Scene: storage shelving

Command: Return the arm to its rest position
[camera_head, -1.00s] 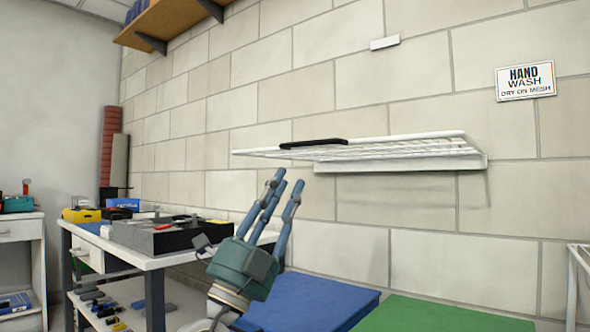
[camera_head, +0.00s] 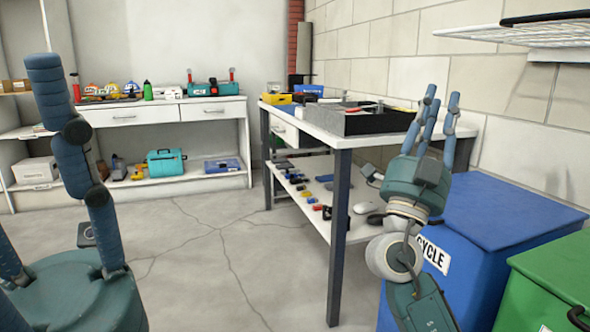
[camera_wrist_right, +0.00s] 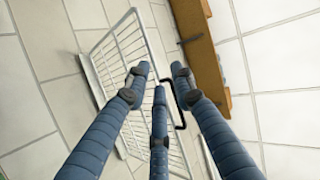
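My right gripper (camera_head: 440,100) points upward in front of the wall, above the blue bin. Its three blue fingers are straight, spread apart and empty. In the right wrist view the fingers (camera_wrist_right: 159,78) also hold nothing, with the white wire shelf (camera_wrist_right: 128,58) beyond them. My left gripper (camera_head: 75,160) is large and close at the left edge. One long finger stands upright and others are partly cut off; nothing shows in its grasp. The wire shelf (camera_head: 470,34) is at the upper right, with a black flat object (camera_head: 555,17) on it.
A blue bin (camera_head: 500,215) and a green bin (camera_head: 560,270) stand at the lower right. A white worktable (camera_head: 350,136) with a dark tray (camera_head: 355,120) is just left of my right gripper. A drawer bench (camera_head: 165,112) is behind. The middle floor (camera_head: 215,230) is clear.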

